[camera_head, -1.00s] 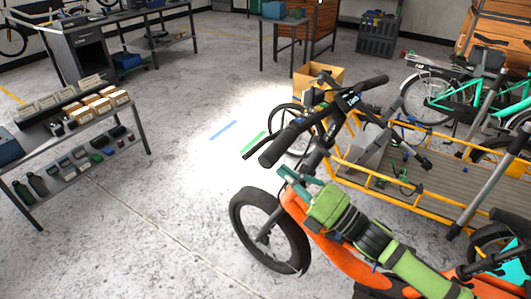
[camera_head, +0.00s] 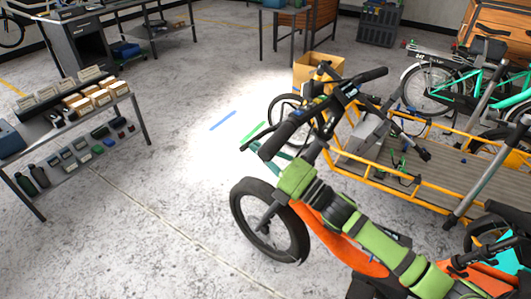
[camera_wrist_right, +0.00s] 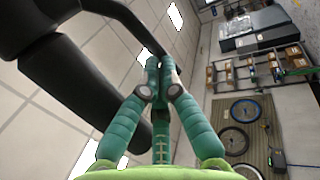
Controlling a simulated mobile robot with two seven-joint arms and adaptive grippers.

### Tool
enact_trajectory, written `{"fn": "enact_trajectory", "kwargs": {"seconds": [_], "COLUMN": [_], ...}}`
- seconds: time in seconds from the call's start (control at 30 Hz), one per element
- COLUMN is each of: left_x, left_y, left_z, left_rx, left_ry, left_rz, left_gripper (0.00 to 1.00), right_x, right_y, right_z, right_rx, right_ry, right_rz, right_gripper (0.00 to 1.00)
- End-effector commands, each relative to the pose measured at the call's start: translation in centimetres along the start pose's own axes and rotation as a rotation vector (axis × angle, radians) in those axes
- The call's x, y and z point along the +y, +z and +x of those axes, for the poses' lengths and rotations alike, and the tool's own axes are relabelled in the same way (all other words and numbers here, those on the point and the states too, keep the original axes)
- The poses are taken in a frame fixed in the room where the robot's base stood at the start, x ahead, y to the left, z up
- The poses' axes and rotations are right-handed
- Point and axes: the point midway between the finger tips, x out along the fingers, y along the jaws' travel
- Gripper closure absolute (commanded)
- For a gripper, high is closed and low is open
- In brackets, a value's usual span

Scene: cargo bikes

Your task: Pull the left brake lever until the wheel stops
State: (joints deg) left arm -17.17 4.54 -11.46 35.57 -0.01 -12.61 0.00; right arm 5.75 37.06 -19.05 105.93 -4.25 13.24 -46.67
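An orange cargo bike stands in the foreground. Its front wheel (camera_head: 237,207) is near the picture's middle; whether it spins cannot be told. Its black left handlebar grip (camera_head: 277,141) points toward me, with the thin left brake lever (camera_head: 259,138) beside it. My right gripper (camera_head: 246,147) reaches under the handlebar with its teal fingers at the lever. In the wrist view, the fingertips of the right gripper (camera_wrist_right: 160,62) are together at the end of the black lever (camera_wrist_right: 140,24). Whether they pinch the lever is unclear. The thick grip (camera_wrist_right: 75,85) runs alongside at left. My left gripper is not in view.
A yellow-railed cargo bed (camera_head: 390,185) and a teal bike (camera_head: 465,85) stand at right. A shelf with boxes and bottles (camera_head: 70,135) is at left. A cardboard box (camera_head: 318,69) stands behind the handlebar. Open concrete floor lies left of the wheel.

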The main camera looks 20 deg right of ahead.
Motion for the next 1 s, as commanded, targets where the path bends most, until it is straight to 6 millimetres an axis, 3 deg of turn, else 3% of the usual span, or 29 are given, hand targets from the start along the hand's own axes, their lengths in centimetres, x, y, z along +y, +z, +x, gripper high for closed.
{"fn": "enact_trajectory", "kwargs": {"seconds": [0.1,1.0], "left_x": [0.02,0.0], "left_y": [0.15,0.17], "left_z": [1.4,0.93], "left_rx": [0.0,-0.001], "left_ry": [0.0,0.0], "left_rz": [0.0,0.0], "left_gripper": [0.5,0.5], "right_x": [-1.22,-0.79], "right_y": [0.03,-0.05], "right_z": [1.1,1.08], "right_rx": [0.003,0.004], "right_ry": [0.005,0.004], "right_rz": [0.001,0.002], "right_gripper": [1.0,1.0]}}
